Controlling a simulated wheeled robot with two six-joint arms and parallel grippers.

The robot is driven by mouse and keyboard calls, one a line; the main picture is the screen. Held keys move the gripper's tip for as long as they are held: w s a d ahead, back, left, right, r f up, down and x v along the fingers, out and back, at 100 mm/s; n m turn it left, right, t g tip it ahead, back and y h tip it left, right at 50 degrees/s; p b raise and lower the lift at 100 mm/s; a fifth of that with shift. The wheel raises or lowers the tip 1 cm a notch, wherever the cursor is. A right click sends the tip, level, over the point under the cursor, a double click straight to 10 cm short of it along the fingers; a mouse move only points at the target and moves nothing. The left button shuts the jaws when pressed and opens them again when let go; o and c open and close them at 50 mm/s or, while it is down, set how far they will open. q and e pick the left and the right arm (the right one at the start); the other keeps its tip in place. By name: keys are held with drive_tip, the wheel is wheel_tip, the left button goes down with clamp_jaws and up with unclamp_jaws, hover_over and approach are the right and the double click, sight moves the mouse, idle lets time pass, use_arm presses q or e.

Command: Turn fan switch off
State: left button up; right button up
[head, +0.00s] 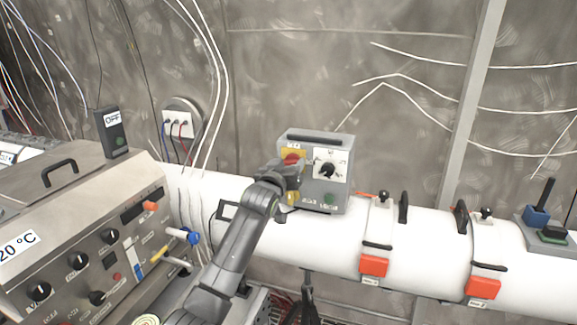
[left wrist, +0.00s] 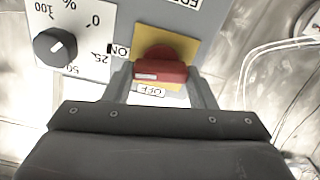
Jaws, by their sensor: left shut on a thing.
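The fan switch is a red rotary knob (head: 292,158) on a yellow plate at the upper left of a grey control box (head: 318,144). The left wrist view shows the red knob (left wrist: 160,68) with a white mark at its left end, and ON and OFF labels beside it. The frames do not show clearly which label the mark points at. My left gripper (head: 287,170) is at the knob, its fingers (left wrist: 163,90) shut on its sides. My right gripper is not in view.
A black dial (head: 327,170) and a green button (head: 329,199) sit right of the knob. The box stands on a white pipe (head: 425,245) with orange-latched clamps. A metal control panel (head: 85,255) stands at left. A wall socket (head: 178,124) is behind.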

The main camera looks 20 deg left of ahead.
use_arm(q)
drive_tip(key=shift+a+f+n, duration=0.1)
drive_tip(key=shift+n, duration=3.8)
drive_tip(key=shift+a+f+n, duration=0.1)
drive_tip(key=shift+n, duration=3.8)
drive_tip(key=o, duration=1)
drive_tip(key=s+b, duration=0.1)
drive_tip(key=s, duration=0.4)
drive_tip(key=s+b, duration=0.2)
drive_tip(key=s, duration=0.4)
drive_tip(key=s+b, duration=0.2)
drive_tip(key=s, duration=0.4)
drive_tip(key=shift+s+a, duration=0.2)
drive_tip(key=shift+a, duration=0.05)
